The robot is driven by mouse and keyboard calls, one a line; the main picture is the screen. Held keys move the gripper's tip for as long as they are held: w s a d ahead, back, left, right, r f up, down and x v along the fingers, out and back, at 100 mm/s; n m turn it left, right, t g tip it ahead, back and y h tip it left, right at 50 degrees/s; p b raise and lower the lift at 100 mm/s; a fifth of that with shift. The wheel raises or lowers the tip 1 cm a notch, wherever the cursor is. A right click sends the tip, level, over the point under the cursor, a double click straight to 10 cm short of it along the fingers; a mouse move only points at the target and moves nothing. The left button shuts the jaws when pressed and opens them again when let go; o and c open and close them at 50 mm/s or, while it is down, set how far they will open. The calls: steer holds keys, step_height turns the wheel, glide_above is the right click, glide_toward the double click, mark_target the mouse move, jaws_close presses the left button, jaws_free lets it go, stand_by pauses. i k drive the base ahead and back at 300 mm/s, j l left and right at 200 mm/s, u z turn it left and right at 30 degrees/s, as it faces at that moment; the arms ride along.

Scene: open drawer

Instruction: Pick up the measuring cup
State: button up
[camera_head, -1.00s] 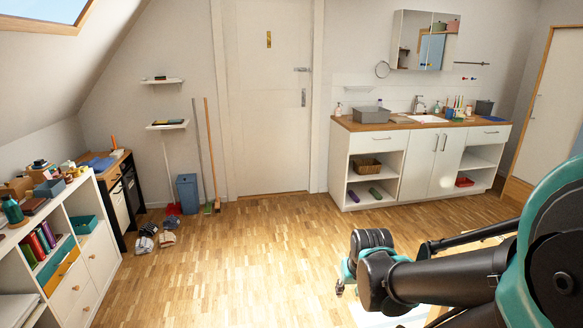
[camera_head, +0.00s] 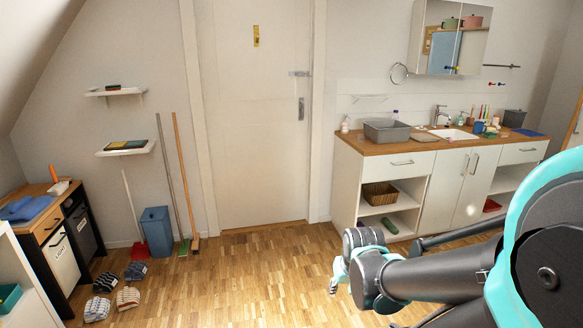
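I cannot make out a measuring cup for certain in this view. A small white item (camera_head: 59,188) and an upright orange item (camera_head: 53,174) stand on the low cabinet (camera_head: 50,221) at the left, too small to name. Several small items stand around the sink (camera_head: 455,133) on the wooden counter (camera_head: 372,145) at the right. My arm reaches in from the lower right. My gripper (camera_head: 338,274) shows only in part at its far end, over the floor and apart from all furniture. Whether it is open or shut does not show.
A grey bin (camera_head: 387,131) stands on the counter. A blue bin (camera_head: 157,232) and leaning brooms (camera_head: 178,180) stand left of the closed door (camera_head: 257,120). Slippers (camera_head: 128,298) lie on the floor by the cabinet. The middle of the wooden floor (camera_head: 240,280) is clear.

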mark_target(361, 137)
steer(key=i+z, duration=0.2)
steer(key=i, duration=0.3)
steer(key=i+j+z, duration=0.25)
steer(key=i, duration=0.25)
steer(key=i+j+z, duration=0.2)
steer(key=i, duration=0.25)
